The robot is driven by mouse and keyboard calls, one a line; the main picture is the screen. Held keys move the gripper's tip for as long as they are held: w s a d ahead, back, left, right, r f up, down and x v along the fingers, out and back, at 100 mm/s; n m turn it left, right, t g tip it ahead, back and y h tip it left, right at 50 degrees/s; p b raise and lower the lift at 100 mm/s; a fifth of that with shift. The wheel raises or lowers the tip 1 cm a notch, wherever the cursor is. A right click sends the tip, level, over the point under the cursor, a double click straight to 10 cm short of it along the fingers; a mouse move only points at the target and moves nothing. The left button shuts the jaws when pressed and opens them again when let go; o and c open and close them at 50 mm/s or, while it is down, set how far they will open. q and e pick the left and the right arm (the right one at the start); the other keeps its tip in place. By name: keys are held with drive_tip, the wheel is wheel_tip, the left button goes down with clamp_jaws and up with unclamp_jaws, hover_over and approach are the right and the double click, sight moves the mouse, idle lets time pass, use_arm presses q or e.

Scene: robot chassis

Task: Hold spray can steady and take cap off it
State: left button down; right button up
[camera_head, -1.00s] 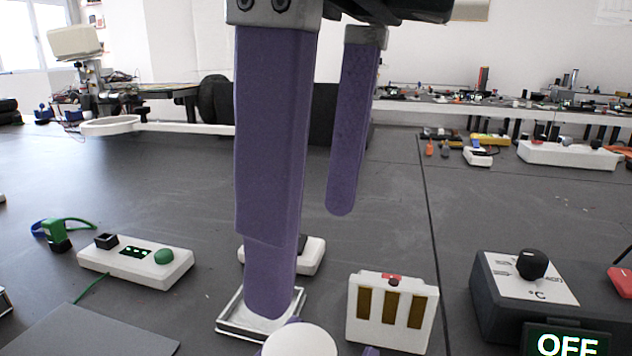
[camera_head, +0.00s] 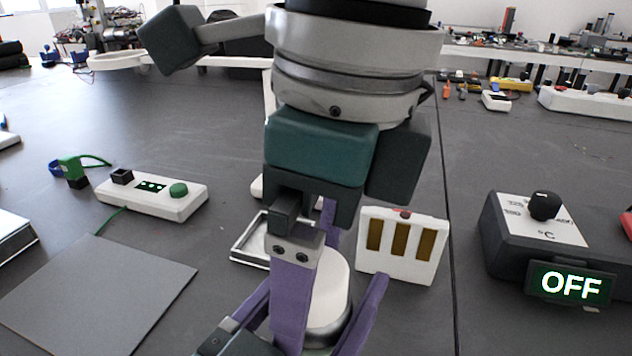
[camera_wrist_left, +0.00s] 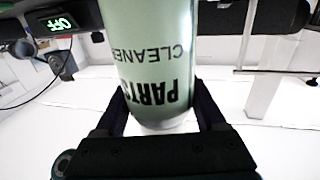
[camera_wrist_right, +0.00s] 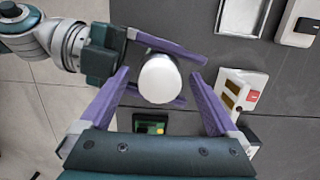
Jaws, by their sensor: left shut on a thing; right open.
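The spray can's rounded white cap (camera_head: 338,290) shows at the bottom centre of the head view, and in the right wrist view (camera_wrist_right: 160,78). The pale green can body (camera_wrist_left: 160,50), lettered PARTS CLEANER, fills the left wrist view's middle, its lettering upside down. My left gripper (camera_head: 325,288) is shut on the can, one purple finger on each side. My right gripper (camera_wrist_right: 160,73) reaches over the can from above. It is open, with its purple fingers on either side of the cap. In the head view its near finger hides part of the can.
A white block with brown slots (camera_head: 402,240) stands close right of the can. A dark box with a knob and OFF display (camera_head: 570,286) stands right. A white button box (camera_head: 150,198) and grey mat (camera_head: 100,300) lie left.

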drive_tip(key=shift+c, duration=0.3)
clamp_jaws()
idle(0.6)
drive_tip(key=shift+r, duration=0.2)
idle(0.5)
drive_tip(key=shift+r, duration=0.9)
drive_tip(key=shift+r, duration=0.15)
drive_tip(key=shift+r, duration=1.9)
use_arm(q)
unclamp_jaws()
